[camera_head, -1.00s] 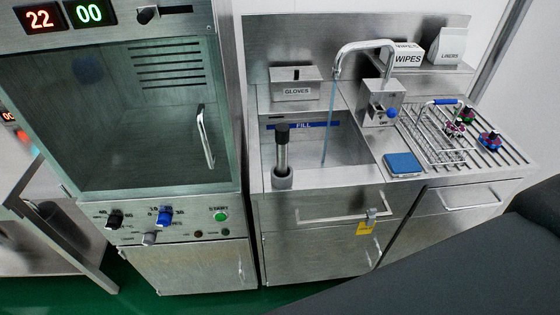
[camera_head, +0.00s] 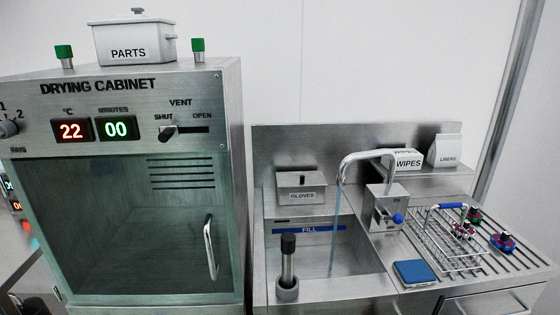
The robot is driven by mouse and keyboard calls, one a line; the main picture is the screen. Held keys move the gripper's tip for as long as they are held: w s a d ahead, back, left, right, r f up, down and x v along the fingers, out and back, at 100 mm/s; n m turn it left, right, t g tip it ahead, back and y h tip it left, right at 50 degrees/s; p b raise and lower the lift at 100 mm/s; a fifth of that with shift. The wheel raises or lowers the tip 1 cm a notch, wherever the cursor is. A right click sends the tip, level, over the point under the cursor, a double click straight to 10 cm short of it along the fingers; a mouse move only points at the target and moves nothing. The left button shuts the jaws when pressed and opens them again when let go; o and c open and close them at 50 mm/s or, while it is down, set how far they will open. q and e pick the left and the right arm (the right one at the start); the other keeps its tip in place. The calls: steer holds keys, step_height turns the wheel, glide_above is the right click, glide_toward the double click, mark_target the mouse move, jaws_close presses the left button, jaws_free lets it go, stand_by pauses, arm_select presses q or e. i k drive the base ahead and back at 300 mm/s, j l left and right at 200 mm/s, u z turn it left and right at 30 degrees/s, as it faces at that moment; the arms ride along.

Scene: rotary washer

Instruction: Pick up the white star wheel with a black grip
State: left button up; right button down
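Small star-shaped wheels with coloured grips sit at the ribbed drainboard on the right. A pale wheel with red or pink marks (camera_head: 463,230) is at the wire basket; its grip is too small to make out. Behind it is a dark wheel with a green grip (camera_head: 473,214). A purple and red wheel with a blue grip (camera_head: 503,242) lies on the ribs right of the basket. I cannot clearly pick out a white star wheel with a black grip. Neither of my grippers is in view.
The wire basket (camera_head: 435,247) with a blue handle stands on the drainboard (camera_head: 528,262). A blue sponge (camera_head: 411,273) lies in front. Water runs from the tap (camera_head: 362,156) into the sink. A drying cabinet (camera_head: 120,225) with a shut glass door fills the left, a PARTS pot (camera_head: 133,45) on top.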

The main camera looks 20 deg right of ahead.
mark_target(467, 225)
steer(key=z, duration=0.5)
steer(key=i+z, duration=0.1)
steer(key=z, duration=0.35)
steer(key=i+z, duration=0.1)
steer(key=z, duration=0.9)
steer(key=l+u, duration=0.5)
steer(key=l, duration=0.8)
